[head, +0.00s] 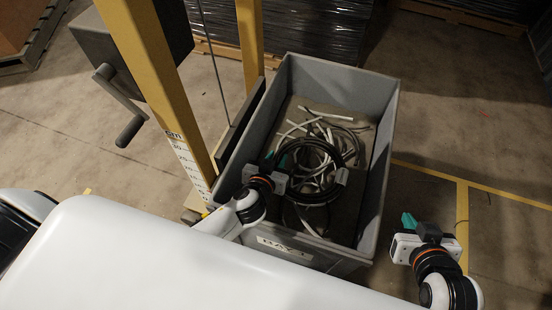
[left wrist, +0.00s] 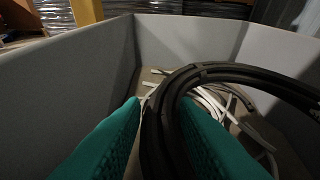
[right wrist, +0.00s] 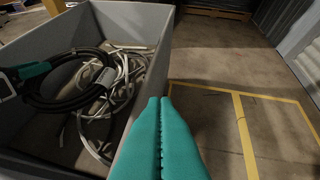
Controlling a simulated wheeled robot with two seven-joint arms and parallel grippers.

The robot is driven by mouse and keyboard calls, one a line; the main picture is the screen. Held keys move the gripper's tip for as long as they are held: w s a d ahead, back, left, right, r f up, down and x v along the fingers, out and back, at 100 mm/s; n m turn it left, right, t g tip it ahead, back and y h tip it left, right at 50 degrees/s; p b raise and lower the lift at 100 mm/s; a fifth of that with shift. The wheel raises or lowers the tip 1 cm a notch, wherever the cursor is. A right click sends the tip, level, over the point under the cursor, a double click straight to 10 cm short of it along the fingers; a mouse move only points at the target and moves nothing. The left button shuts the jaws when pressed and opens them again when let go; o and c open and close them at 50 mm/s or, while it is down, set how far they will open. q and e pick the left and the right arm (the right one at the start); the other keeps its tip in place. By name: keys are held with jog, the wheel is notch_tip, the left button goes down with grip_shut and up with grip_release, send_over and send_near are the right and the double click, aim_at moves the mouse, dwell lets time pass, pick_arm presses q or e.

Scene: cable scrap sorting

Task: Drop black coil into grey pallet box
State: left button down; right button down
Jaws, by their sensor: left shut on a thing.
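The black coil (head: 313,146) is a ring of black cable in my left gripper (head: 282,160), over the inside of the grey pallet box (head: 344,75). In the left wrist view the green fingers (left wrist: 160,125) straddle the coil (left wrist: 222,72) on its near side. The right wrist view shows the coil (right wrist: 45,101) within the outline of the box (right wrist: 155,25); its exact height above the floor of the box is unclear. My right gripper (head: 408,219) is outside the box to the right. Its green fingers (right wrist: 161,103) are together with nothing between them.
White and grey cable scraps (head: 328,128) lie in the box. A yellow post (head: 160,70) with a scale and a crank handle (head: 128,130) stand left of the box. Yellow floor lines (head: 462,215) and open concrete are on the right.

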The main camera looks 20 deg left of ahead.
pick_arm(q)
jog(key=shift+f, duration=0.1)
pick_arm(e)
jog(key=shift+w+a+r+t, duration=0.2)
jog(key=shift+w+t, duration=0.1)
